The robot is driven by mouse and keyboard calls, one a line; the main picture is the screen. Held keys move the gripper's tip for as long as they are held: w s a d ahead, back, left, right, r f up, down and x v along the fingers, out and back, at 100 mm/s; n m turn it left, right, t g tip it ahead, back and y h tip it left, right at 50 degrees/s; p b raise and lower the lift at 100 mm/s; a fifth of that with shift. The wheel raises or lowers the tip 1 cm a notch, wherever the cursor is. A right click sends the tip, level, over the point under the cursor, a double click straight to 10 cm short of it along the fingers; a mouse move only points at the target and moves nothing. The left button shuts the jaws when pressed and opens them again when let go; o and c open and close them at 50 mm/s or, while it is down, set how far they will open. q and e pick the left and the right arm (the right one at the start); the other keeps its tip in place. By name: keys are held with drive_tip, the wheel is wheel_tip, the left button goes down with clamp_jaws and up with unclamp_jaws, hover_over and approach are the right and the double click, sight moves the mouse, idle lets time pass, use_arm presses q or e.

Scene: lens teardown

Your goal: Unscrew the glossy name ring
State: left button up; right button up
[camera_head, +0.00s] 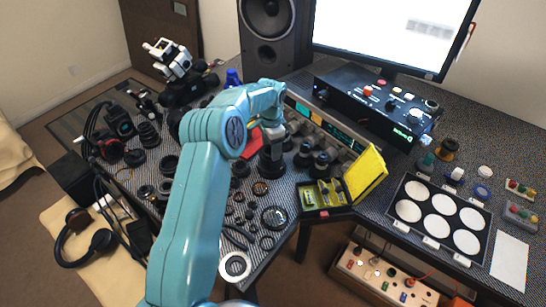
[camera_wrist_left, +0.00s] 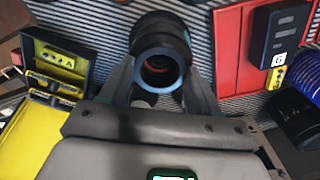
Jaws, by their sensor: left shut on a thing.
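A black lens barrel (camera_wrist_left: 160,32) stands on the striped mat, and its open front faces the left wrist camera. A dark, shiny ring (camera_wrist_left: 160,57) rims the opening, probably the name ring; no lettering is readable. My left gripper (camera_wrist_left: 160,88) has one finger on each side of the lens front and is shut on it. I cannot tell whether the fingers touch only the ring or the barrel too. In the head view, my left gripper (camera_head: 273,138) points down onto the dark lens (camera_head: 271,166). My right gripper is not in view.
A yellow-lidded case (camera_head: 366,174) stands open to the right of the lens. Loose rings and lens parts (camera_head: 274,217) lie in front. A red case (camera_wrist_left: 232,60) lies close right of the lens in the wrist view. A tray with white discs (camera_head: 437,216) is farther right.

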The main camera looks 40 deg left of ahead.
use_arm(q)
drive_tip(key=shift+r+p, duration=0.75)
drive_tip(key=shift+r, duration=0.35)
drive_tip(key=shift+r, duration=0.1)
wheel_tip(320, 180, up, 4)
drive_tip(key=p, duration=0.2)
drive_tip(key=shift+p, duration=0.4)
drive_tip(key=shift+f, duration=0.2)
